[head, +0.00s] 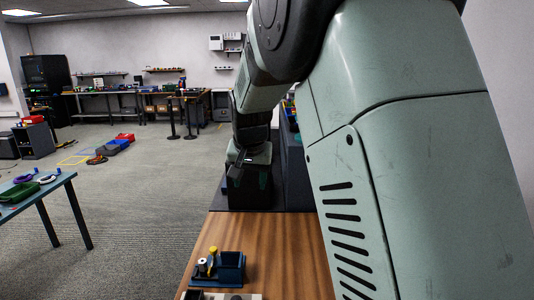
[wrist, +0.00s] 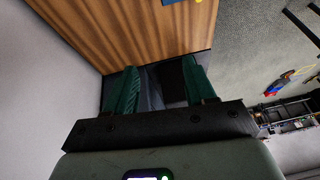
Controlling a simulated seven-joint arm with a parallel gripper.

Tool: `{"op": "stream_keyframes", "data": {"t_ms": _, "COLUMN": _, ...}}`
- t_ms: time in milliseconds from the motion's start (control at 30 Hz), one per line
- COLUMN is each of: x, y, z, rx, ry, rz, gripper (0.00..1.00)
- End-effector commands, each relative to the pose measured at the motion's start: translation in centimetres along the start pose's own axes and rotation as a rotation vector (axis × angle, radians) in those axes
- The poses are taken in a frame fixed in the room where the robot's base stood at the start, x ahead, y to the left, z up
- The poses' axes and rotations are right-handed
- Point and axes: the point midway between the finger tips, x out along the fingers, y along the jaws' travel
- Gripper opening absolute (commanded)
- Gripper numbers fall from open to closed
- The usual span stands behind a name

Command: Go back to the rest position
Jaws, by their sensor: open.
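My gripper (head: 250,180) hangs at the far end of the wooden table, over a dark area, with its fingers pointing down in the head view. In the wrist view its two green fingers stand apart with a gap between them, and my gripper (wrist: 160,78) is open. Nothing shows between the fingers. No cable can be made out at the gripper. My own arm covers much of the right half of the head view and hides what lies behind it.
The wooden table (head: 270,245) carries a blue holder (head: 231,268) with small yellow and white pieces near its front. A dark grey box-like structure (head: 292,170) stands right beside my gripper. A side table (head: 45,192) with a green tray is at the left. Open carpet lies between.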

Motion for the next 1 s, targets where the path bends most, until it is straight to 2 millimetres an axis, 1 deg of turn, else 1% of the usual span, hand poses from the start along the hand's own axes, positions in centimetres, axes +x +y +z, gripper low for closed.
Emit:
{"op": "stream_keyframes", "data": {"t_ms": 33, "x": -3.0, "y": 1.8, "z": 0.6, "rx": 0.006, "ry": 0.010, "rz": -0.009, "gripper": 0.55}}
{"op": "stream_keyframes", "data": {"t_ms": 100, "x": -6.2, "y": 3.8, "z": 2.0, "rx": 0.003, "ry": 0.015, "rz": -0.016, "gripper": 0.55}}
{"op": "stream_keyframes", "data": {"t_ms": 167, "x": -8.8, "y": 5.5, "z": 3.4, "rx": 0.000, "ry": 0.021, "rz": -0.020, "gripper": 0.55}}
{"op": "stream_keyframes", "data": {"t_ms": 200, "x": -10.3, "y": 6.6, "z": 4.5, "rx": -0.003, "ry": 0.024, "rz": -0.022, "gripper": 0.55}}
{"op": "stream_keyframes", "data": {"t_ms": 267, "x": -12.6, "y": 8.1, "z": 6.3, "rx": -0.010, "ry": 0.032, "rz": -0.024, "gripper": 0.55}}
{"op": "stream_keyframes", "data": {"t_ms": 300, "x": -13.9, "y": 9.1, "z": 7.6, "rx": -0.016, "ry": 0.037, "rz": -0.024, "gripper": 0.55}}
{"op": "stream_keyframes", "data": {"t_ms": 367, "x": -15.8, "y": 10.5, "z": 9.8, "rx": -0.025, "ry": 0.046, "rz": -0.024, "gripper": 0.55}}
{"op": "stream_keyframes", "data": {"t_ms": 400, "x": -16.9, "y": 11.3, "z": 11.3, "rx": -0.032, "ry": 0.051, "rz": -0.022, "gripper": 0.55}}
{"op": "stream_keyframes", "data": {"t_ms": 467, "x": -18.4, "y": 12.5, "z": 13.6, "rx": -0.043, "ry": 0.061, "rz": -0.018, "gripper": 0.55}}
{"op": "stream_keyframes", "data": {"t_ms": 500, "x": -19.2, "y": 13.2, "z": 15.3, "rx": -0.050, "ry": 0.067, "rz": -0.013, "gripper": 0.55}}
{"op": "stream_keyframes", "data": {"t_ms": 567, "x": -20.1, "y": 14.2, "z": 17.7, "rx": -0.062, "ry": 0.076, "rz": -0.005, "gripper": 0.55}}
{"op": "stream_keyframes", "data": {"t_ms": 600, "x": -20.6, "y": 14.7, "z": 19.2, "rx": -0.070, "ry": 0.082, "rz": 0.001, "gripper": 0.55}}
{"op": "stream_keyframes", "data": {"t_ms": 700, "x": -21.3, "y": 15.7, "z": 22.5, "rx": -0.086, "ry": 0.093, "rz": 0.017, "gripper": 0.55}}
{"op": "stream_keyframes", "data": {"t_ms": 800, "x": -21.5, "y": 16.4, "z": 24.9, "rx": -0.099, "ry": 0.099, "rz": 0.030, "gripper": 0.55}}
{"op": "stream_keyframes", "data": {"t_ms": 900, "x": -21.5, "y": 16.7, "z": 26.2, "rx": -0.107, "ry": 0.102, "rz": 0.038, "gripper": 0.55}}
{"op": "stream_keyframes", "data": {"t_ms": 1000, "x": -21.4, "y": 16.8, "z": 26.6, "rx": -0.110, "ry": 0.103, "rz": 0.041, "gripper": 0.55}}
